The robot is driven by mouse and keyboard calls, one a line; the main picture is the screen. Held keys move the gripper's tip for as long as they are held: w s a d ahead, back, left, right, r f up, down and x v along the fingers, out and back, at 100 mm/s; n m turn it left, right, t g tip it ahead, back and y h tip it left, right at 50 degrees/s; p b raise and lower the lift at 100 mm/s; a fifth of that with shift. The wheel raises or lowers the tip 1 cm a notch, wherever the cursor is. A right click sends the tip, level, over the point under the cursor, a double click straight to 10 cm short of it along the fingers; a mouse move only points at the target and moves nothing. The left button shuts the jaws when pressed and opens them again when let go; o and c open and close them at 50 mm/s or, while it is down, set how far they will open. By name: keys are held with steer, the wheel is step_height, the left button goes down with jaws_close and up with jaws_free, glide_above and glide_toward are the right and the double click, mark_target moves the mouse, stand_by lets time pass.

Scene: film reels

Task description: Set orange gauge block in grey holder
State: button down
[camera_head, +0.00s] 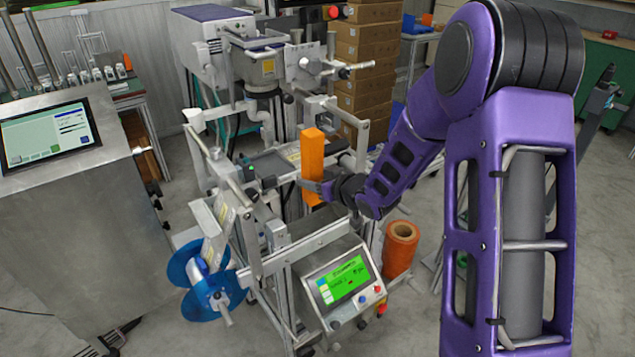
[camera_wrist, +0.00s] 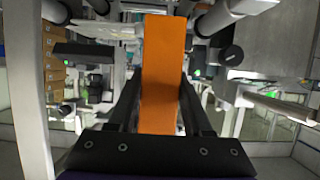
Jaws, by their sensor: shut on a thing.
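The orange gauge block (camera_head: 313,165) is a tall, square-sided bar. My gripper (camera_head: 322,188) is shut on its lower part and holds it roughly upright, in front of the machine frame in the head view. In the wrist view the orange block (camera_wrist: 163,75) runs up the middle of the picture, between the two dark fingers of my gripper (camera_wrist: 160,110). I cannot make out the grey holder for certain in either view. The block's lower end is partly hidden by the fingers in the head view.
A labelling machine with metal rails and rods (camera_head: 262,70) surrounds the block. A green-screen control box (camera_head: 345,283) stands in front, with a blue reel (camera_head: 205,285) at its left. An orange-red roll (camera_head: 400,248) stands on the right. Cardboard boxes (camera_head: 365,45) are stacked behind.

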steer(key=w+a, duration=0.4)
steer(key=w, duration=0.2)
steer(key=w+a+f+p, duration=0.1)
steer(key=w+a, duration=0.3)
steer(key=w, duration=0.3)
steer(key=w+a+p, duration=0.1)
steer(key=w+a, duration=0.4)
steer(key=w, duration=0.2)
steer(key=shift+w+a+f, duration=0.1)
steer(key=shift+w+f, duration=0.05)
steer(key=shift+f, duration=0.1)
steer(key=shift+f, duration=0.5)
stand_by(0.4)
steer(key=shift+c, duration=1.2)
jaws_free()
steer(key=shift+f+b, duration=0.2)
steer(key=shift+b, duration=0.1)
